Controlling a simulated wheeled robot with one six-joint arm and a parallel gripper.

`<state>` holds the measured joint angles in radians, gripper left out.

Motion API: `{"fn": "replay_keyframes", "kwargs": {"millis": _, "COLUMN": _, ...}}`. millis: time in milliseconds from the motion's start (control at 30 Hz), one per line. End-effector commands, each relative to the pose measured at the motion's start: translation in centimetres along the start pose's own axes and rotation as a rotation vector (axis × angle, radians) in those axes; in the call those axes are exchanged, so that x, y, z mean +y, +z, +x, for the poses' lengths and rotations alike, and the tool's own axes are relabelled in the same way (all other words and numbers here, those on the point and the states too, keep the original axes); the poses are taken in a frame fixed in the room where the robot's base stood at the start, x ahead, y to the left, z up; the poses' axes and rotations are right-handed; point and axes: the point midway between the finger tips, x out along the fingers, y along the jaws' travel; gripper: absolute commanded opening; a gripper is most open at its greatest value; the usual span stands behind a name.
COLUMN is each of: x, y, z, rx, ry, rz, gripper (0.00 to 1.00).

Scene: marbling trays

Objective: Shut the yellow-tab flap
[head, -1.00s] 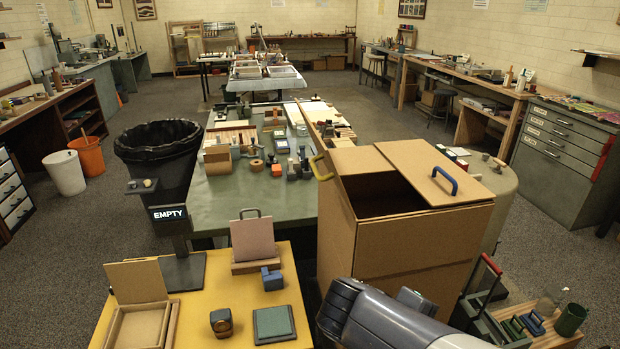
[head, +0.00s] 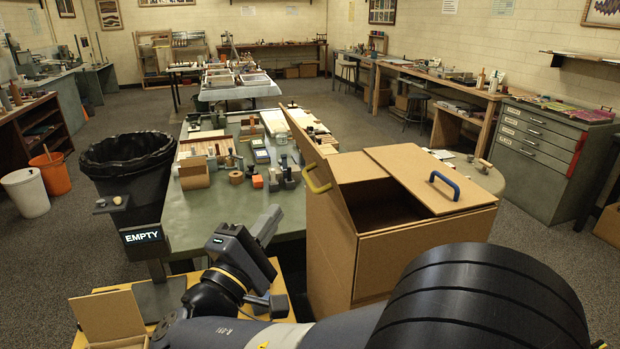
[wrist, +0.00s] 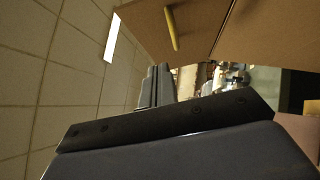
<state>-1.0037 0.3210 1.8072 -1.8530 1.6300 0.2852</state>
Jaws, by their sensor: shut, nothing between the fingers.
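The cardboard box (head: 330,248) stands right of the green table with its top partly open. Its left flap (head: 303,140) is raised and leans up and outward; the yellow tab (head: 317,179) is a loop handle on it. In the wrist view the yellow tab (wrist: 172,28) shows on the cardboard flap (wrist: 205,25), beyond my fingers. The right flap (head: 420,172) with the blue tab (head: 443,185) lies almost flat over the right part of the opening. My gripper (head: 268,221) is shut and empty, left of the box and apart from the flap; its fingers also show in the wrist view (wrist: 155,86).
The green table (head: 190,225) behind my gripper holds blocks and small tools. A black bin (head: 127,165) and the EMPTY sign (head: 142,237) stand left. A yellow table (head: 290,275) lies below my arm. A grey drawer cabinet (head: 540,165) stands far right.

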Motion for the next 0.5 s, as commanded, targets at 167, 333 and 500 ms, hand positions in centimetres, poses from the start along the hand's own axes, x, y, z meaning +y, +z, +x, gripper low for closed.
{"fn": "replay_keyframes", "kwargs": {"millis": 167, "x": 0.2, "y": 0.2, "z": 3.6, "rx": -0.005, "ry": -0.003, "rz": -0.002, "gripper": 0.0}}
{"fn": "replay_keyframes", "kwargs": {"millis": 333, "x": 0.1, "y": 0.2, "z": 6.8, "rx": -0.005, "ry": -0.003, "rz": -0.002, "gripper": 0.0}}
{"fn": "replay_keyframes", "kwargs": {"millis": 500, "x": 0.2, "y": 1.8, "z": 8.9, "rx": -0.003, "ry": -0.003, "rz": -0.002, "gripper": 0.0}}
